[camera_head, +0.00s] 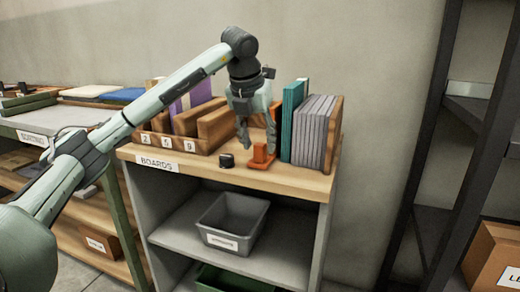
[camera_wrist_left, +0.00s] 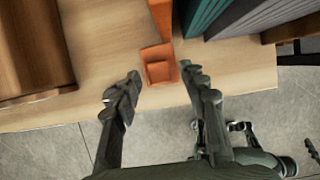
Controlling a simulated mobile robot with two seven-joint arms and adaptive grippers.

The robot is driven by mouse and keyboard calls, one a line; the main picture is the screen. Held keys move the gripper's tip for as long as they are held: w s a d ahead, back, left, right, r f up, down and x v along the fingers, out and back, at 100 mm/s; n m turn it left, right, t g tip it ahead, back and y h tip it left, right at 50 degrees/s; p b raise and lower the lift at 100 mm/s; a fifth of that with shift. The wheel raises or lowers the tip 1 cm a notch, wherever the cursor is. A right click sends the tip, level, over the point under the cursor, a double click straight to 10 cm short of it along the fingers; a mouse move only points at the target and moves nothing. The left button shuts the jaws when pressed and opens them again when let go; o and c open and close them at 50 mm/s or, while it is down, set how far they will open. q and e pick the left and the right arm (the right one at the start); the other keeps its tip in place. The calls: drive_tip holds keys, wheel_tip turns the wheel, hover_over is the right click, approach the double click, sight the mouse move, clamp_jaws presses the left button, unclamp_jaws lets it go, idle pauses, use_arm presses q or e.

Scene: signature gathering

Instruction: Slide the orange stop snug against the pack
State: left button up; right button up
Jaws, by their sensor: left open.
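The orange stop (camera_head: 261,157) is an L-shaped piece on the wooden shelf top, with a flat base and an upright part. The pack (camera_head: 310,128) is a row of upright teal and grey boards just right of the stop. My left gripper (camera_head: 258,147) is open and points down over the stop. In the left wrist view, the fingers of the left gripper (camera_wrist_left: 160,74) stand on either side of the base of the orange stop (camera_wrist_left: 158,72), with gaps showing. The pack (camera_wrist_left: 245,15) lies at the top right there. The exact gap between stop and pack is hard to judge.
A small black round object (camera_head: 226,160) stands left of the stop. A wooden rack of brown boards (camera_head: 185,142) with number labels is farther left. A brown board (camera_head: 333,135) closes the pack's right side. The shelf's front edge (camera_head: 240,180) is close by.

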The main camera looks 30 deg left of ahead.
use_arm(q)
drive_tip(key=shift+x, duration=1.45)
clamp_jaws()
